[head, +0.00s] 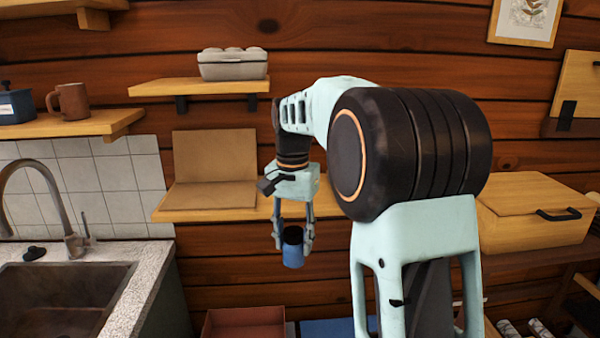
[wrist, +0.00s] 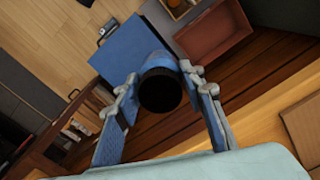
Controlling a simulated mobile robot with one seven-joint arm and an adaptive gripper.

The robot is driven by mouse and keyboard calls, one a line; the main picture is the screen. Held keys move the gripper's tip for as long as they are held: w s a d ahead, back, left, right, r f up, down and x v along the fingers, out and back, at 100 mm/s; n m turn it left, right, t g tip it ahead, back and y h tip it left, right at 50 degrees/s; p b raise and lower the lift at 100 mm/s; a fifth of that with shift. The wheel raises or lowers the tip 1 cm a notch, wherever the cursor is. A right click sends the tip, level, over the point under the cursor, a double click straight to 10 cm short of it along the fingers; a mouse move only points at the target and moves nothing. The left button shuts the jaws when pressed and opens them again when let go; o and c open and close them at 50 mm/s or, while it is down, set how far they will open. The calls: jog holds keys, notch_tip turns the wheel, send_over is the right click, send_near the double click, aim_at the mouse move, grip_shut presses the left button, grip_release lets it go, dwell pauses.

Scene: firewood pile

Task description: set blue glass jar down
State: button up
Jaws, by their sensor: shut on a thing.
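The blue glass jar (head: 292,254) has a dark top and hangs slightly tilted in my gripper (head: 293,240) in the head view. My gripper is shut on it, with a finger on each side. In the wrist view the jar (wrist: 161,88) shows its dark round top between the fingertips of my gripper (wrist: 165,92). The jar is in the air, just in front of and below the edge of a wooden shelf (head: 190,203). Nothing is seen touching its underside.
Below are a reddish open box (head: 243,322) and a blue surface (wrist: 130,50). A sink (head: 60,300) stands left, and a wooden bread box (head: 535,215) right. An egg carton (head: 233,64) sits on an upper shelf.

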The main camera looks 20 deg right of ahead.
jog(key=w+d+r+m+p, duration=0.15)
jog(key=r+m+p, duration=0.25)
jog(key=r, duration=0.7)
jog(key=d+r+m+p, duration=0.2)
jog(key=r+m+p, duration=0.15)
jog(key=r, duration=0.65)
jog(key=m+p, duration=0.1)
jog(key=p, duration=0.4)
send_near(321, 198)
jog(key=shift+f, duration=1.65)
jog(key=shift+f, duration=0.15)
jog(key=o, duration=1.3)
jog(key=shift+c, duration=0.2)
